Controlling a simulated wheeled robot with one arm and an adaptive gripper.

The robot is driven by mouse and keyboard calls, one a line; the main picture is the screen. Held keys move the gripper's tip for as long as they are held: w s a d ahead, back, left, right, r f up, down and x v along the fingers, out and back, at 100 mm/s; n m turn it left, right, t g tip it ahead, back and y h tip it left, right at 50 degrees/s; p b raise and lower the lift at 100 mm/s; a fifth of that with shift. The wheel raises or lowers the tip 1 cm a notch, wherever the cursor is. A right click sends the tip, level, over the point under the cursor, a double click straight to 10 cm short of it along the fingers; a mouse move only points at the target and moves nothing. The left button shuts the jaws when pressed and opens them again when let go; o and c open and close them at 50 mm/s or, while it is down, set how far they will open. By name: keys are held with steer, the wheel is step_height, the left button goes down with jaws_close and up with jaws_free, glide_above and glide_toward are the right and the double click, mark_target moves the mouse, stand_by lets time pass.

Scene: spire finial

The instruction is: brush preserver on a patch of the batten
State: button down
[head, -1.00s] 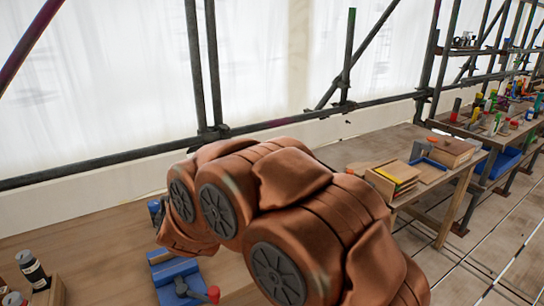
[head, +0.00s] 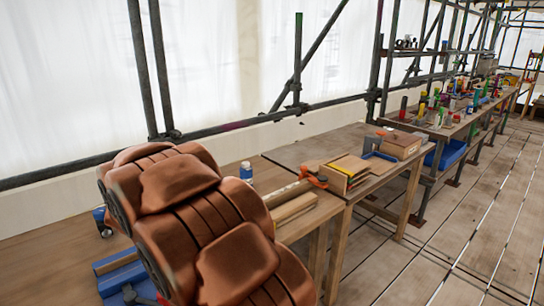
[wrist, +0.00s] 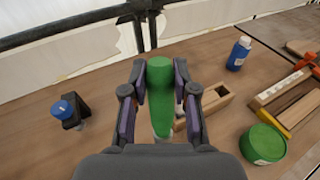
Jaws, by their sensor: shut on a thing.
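My gripper (wrist: 160,98) is shut on a green handle (wrist: 160,72), held between both fingers above the bench. It looks like the brush, but its lower end is mostly hidden. My gripper is hidden behind my arm in the head view. The pale wooden batten (wrist: 278,88) lies on the bench at the right of the wrist view, with an orange clamp (wrist: 310,60) at its far end. The batten (head: 288,193) also shows right of my arm in the head view. A blue bottle with a white label (wrist: 239,53) stands left of the batten; I cannot tell its contents.
A round green tin (wrist: 262,143) sits at the lower right. A small wooden holder (wrist: 207,104) is right of my gripper. A dark item with a blue knob (wrist: 67,111) is at the left. Scaffold poles (head: 143,70) stand behind the bench.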

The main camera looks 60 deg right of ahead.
steer(key=s+d+r+m+g+h+b, duration=0.1)
steer(key=s+d+m+g+h+b, duration=0.15)
steer(key=s+d, duration=0.55)
steer(key=s+d+m+g+h+b, duration=0.25)
steer(key=s+d, duration=0.25)
steer(key=d, duration=0.8)
steer(key=s+d+r+m+g+h+b, duration=0.1)
steer(key=s+d+m+g+h+b, duration=0.15)
steer(key=s+d, duration=0.55)
step_height(320, 180, down, 5)
steer(key=w+d+b, duration=0.2)
steer(key=shift+d+f+n, duration=0.15)
steer(key=shift+n, duration=0.2)
